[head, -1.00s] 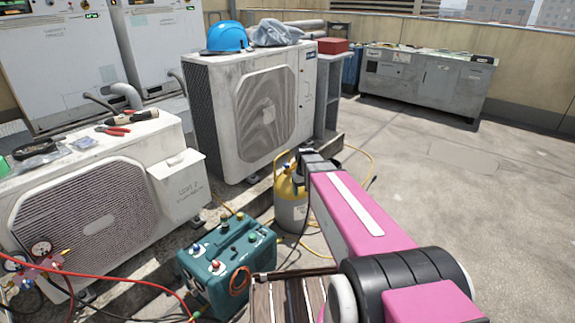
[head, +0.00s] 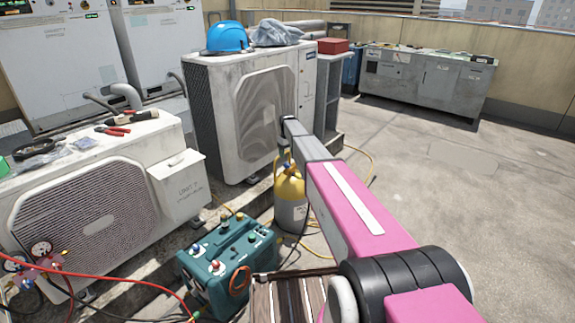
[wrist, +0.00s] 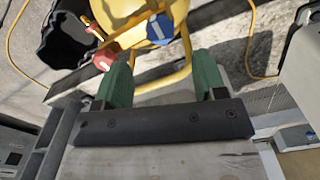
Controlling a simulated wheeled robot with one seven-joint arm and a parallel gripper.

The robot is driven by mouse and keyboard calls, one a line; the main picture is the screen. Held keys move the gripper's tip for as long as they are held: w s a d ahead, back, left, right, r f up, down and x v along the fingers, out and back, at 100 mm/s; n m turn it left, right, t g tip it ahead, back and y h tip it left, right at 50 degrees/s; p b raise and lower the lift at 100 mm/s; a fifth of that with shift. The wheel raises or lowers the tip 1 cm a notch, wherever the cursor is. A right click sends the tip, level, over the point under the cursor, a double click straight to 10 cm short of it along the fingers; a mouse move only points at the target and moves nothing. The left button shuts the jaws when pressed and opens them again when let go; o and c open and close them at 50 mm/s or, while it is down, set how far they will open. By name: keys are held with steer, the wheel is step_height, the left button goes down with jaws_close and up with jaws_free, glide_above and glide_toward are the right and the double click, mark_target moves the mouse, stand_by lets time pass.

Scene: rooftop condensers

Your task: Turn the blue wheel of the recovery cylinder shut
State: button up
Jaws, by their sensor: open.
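The recovery cylinder (head: 291,213) is grey with a yellow top and stands on the roof floor, partly hidden by my arm. Its yellow top also shows in the wrist view (wrist: 120,12). The blue wheel (wrist: 159,28) sits on that top, at the upper middle of the wrist view, and a red knob (wrist: 104,60) is to its left. My gripper (wrist: 165,62) has two green fingers, spread apart and empty. The blue wheel appears beyond the fingertips, between their lines. In the head view my gripper (head: 285,155) is above the cylinder.
A large condenser (head: 215,120) stands close behind the cylinder. A teal machine (head: 228,262) is at the front left. Yellow hoses lie around the cylinder's foot. A black bucket-like container (wrist: 70,40) is at left in the wrist view. Open floor (head: 430,180) lies right.

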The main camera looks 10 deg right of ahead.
mark_target(288, 164)
step_height(288, 164, down, 7)
steer(key=shift+f, duration=0.15)
stand_by(0.4)
steer(key=c, duration=0.9)
